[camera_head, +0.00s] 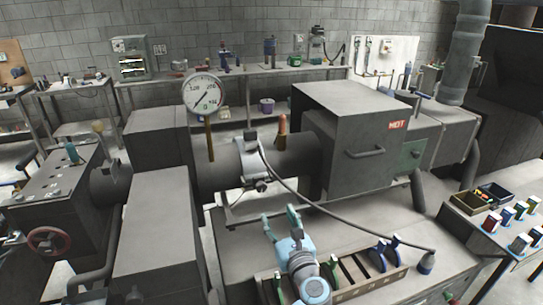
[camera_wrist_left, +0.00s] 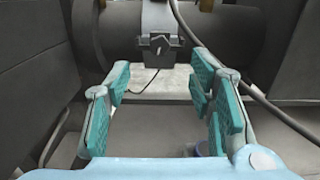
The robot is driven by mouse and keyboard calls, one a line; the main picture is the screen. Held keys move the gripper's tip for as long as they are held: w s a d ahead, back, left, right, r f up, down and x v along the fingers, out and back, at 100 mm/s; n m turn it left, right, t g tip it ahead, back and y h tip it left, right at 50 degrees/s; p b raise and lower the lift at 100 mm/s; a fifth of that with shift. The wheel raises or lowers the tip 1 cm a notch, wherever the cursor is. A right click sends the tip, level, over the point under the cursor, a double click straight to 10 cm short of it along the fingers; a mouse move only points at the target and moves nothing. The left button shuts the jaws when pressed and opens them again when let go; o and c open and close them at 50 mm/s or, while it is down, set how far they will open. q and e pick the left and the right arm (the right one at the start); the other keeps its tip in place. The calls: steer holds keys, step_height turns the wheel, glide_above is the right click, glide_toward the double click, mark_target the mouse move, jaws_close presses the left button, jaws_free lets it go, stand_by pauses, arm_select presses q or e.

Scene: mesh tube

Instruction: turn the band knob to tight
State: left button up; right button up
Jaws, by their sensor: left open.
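A pale metal band (camera_head: 250,160) wraps the dark horizontal tube (camera_head: 292,160) in the middle of the head view. A small dark knob with a bracket (camera_head: 261,186) sits at the band's lower front. In the left wrist view the knob (camera_wrist_left: 158,42) is at the top centre, beyond the fingertips. My left gripper (camera_head: 280,220) is open and empty, below and in front of the knob, apart from it. Its teal-padded fingers (camera_wrist_left: 160,85) are spread wide. The knob's exact turn position is too small to read. My right gripper is not in view.
A dark cable (camera_head: 300,200) runs from the band down to the right front. A dial gauge (camera_head: 204,94) rises left of the band. A grey box marked HOT (camera_head: 345,125) stands to the right. A wooden tool rack (camera_head: 375,284) lies near my arm.

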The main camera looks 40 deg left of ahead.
mark_target(263, 188)
arm_select(q)
steer(key=b+x, duration=0.1)
steer(key=x, duration=0.3)
steer(key=f+b+x, duration=0.1)
steer(key=x, duration=0.4)
steer(key=b+x, duration=0.1)
steer(key=x, duration=0.4)
steer(key=shift+w+a+f+b, duration=0.1)
steer(key=shift+a+f+b, duration=0.05)
steer(key=shift+f+b, duration=0.2)
steer(key=shift+c, duration=0.6)
steer(key=c, duration=1)
steer(key=shift+c, duration=0.2)
steer(key=shift+r+m+p, duration=0.1)
steer(key=shift+m+p, duration=0.2)
steer(key=m+p, duration=0.1)
steer(key=m, duration=0.1)
steer(key=shift+m, duration=0.3)
steer(key=shift+m+p, duration=0.8)
steer(key=shift+m, duration=1)
